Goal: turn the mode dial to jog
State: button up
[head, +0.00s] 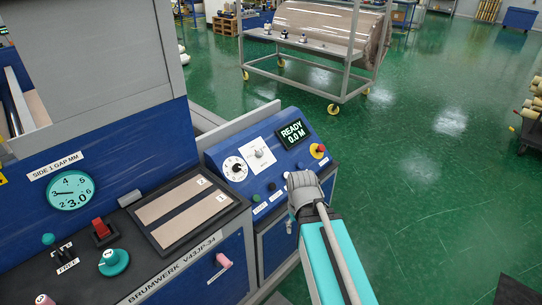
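A blue control console (214,157) stands in the middle of the view. On its sloped face is a round white dial with a dark knob (236,169). Beside it is a white square plate with a grey selector (258,153). The markings on both are too small to read, so I cannot tell which is the mode dial or where it points. My gripper (303,184) is at the end of my teal and grey arm, in front of the console's right part. I see it from behind; its fingertips are hidden, and I cannot tell if it touches anything.
A display (291,134) reads READY 0.0 M. A red and yellow button (319,150) is at the console's right. Several small buttons line its lower edge. At left, the machine bears a gauge (71,191), a red switch (101,229) and a teal knob (113,262).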

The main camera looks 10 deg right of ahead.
aim_at(260, 154)
jog(key=u, duration=0.15)
jog(key=i, duration=0.95)
jog(key=z, duration=0.1)
